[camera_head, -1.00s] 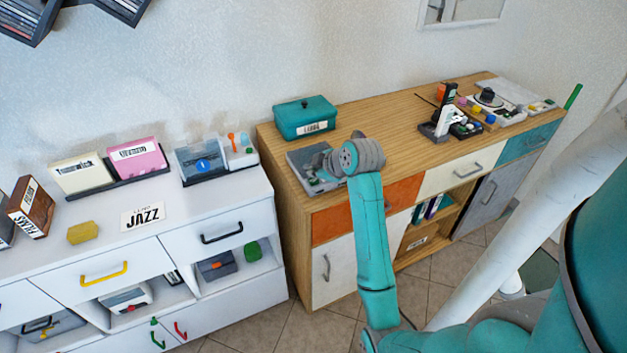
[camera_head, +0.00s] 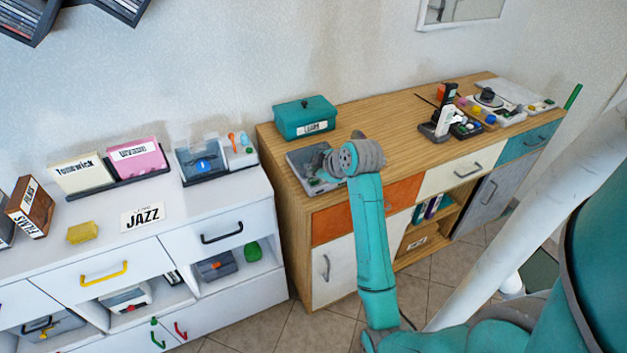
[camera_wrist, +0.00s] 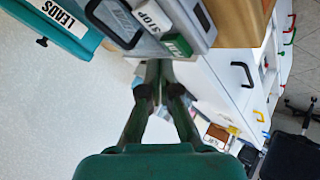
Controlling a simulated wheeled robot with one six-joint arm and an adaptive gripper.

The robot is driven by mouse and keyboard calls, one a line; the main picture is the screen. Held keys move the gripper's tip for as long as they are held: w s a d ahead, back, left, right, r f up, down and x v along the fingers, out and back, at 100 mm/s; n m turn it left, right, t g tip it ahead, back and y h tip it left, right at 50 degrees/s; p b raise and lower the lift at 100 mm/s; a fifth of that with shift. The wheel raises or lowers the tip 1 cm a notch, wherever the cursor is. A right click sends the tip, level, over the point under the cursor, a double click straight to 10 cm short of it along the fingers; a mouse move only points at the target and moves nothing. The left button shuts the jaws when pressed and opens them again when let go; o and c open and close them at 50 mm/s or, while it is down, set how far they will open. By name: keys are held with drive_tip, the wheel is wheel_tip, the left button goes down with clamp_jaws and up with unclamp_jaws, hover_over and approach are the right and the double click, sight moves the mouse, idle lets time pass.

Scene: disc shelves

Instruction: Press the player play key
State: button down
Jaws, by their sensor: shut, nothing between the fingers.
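The player (camera_head: 297,160) is a grey device on the near left end of the wooden cabinet, partly covered by my wrist in the head view. In the wrist view the player (camera_wrist: 200,22) is upside down at the top, with a white key marked STOP (camera_wrist: 153,17) and a green key (camera_wrist: 177,45) beside it. The green key's label is too small to read surely. My gripper (camera_wrist: 158,66) is shut and empty. Its fingertips appear just below and left of the green key in the picture; I cannot tell whether they touch it.
A teal lidded box (camera_head: 304,118) marked LEADS in the wrist view stands behind the player. A white cabinet (camera_head: 190,215) with disc holders and a JAZZ card stands to the left. Other devices (camera_head: 488,100) sit at the cabinet's far right. The wooden top (camera_head: 375,112) between is clear.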

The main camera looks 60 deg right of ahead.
sight(314, 181)
drive_tip(key=shift+f, duration=0.3)
drive_tip(key=shift+f, duration=0.45)
idle(0.7)
drive_tip(key=shift+r, duration=0.85)
drive_tip(key=shift+r, duration=2.55)
